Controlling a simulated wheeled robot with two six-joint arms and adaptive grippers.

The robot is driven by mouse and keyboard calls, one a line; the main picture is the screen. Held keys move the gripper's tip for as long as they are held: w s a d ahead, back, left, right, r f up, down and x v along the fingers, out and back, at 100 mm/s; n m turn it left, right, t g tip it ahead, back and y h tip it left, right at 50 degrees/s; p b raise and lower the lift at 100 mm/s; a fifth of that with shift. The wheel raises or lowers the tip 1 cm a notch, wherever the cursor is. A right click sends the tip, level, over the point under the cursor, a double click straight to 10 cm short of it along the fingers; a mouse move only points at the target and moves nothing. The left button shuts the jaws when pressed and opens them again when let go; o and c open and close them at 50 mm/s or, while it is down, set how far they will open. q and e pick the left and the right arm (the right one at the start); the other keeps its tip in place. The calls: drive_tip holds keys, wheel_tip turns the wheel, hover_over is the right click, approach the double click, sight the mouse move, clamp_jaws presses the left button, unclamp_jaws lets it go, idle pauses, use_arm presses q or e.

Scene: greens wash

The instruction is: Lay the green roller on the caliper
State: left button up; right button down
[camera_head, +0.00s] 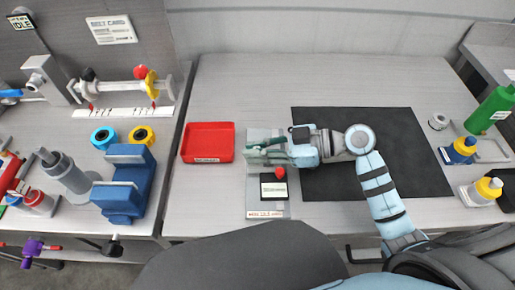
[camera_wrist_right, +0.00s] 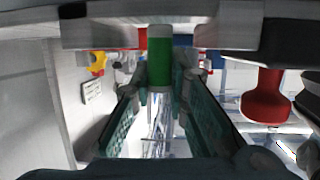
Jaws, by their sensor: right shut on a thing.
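My right gripper (camera_head: 268,152) reaches in from the right over a pale grey stand (camera_head: 252,195) and is shut on the green roller. In the right wrist view the green roller (camera_wrist_right: 160,58) shows between the two fingers of the gripper (camera_wrist_right: 160,110), its long side pointing up the picture. The stand carries a black box with a pale display (camera_head: 273,190) and a red knob (camera_head: 279,173); I take this to be the caliper. The knob also shows in the wrist view (camera_wrist_right: 266,100). The gripper hides the stand's upper part, so I cannot tell whether the roller touches it.
A red tray (camera_head: 207,143) lies left of the stand, and a black mat (camera_head: 420,160) right of it. Blue and yellow rings (camera_head: 141,134), a blue block (camera_head: 125,190) and other fixtures crowd the left bench. Bottles (camera_head: 488,112) stand far right. The table behind is clear.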

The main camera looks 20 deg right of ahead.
drive_tip(key=c, duration=1.6)
unclamp_jaws()
drive_tip(key=shift+w+f, duration=0.1)
drive_tip(key=shift+o, duration=0.2)
drive_tip(key=shift+r+p, duration=0.3)
drive_tip(key=shift+p, duration=0.1)
drive_tip(key=v, duration=1.1)
drive_tip(key=shift+f+b, duration=0.2)
drive_tip(key=shift+b, duration=0.15)
drive_tip(key=shift+s+d+r, duration=0.2)
drive_tip(key=shift+d+r, duration=0.05)
drive_tip(key=shift+d, duration=0.25)
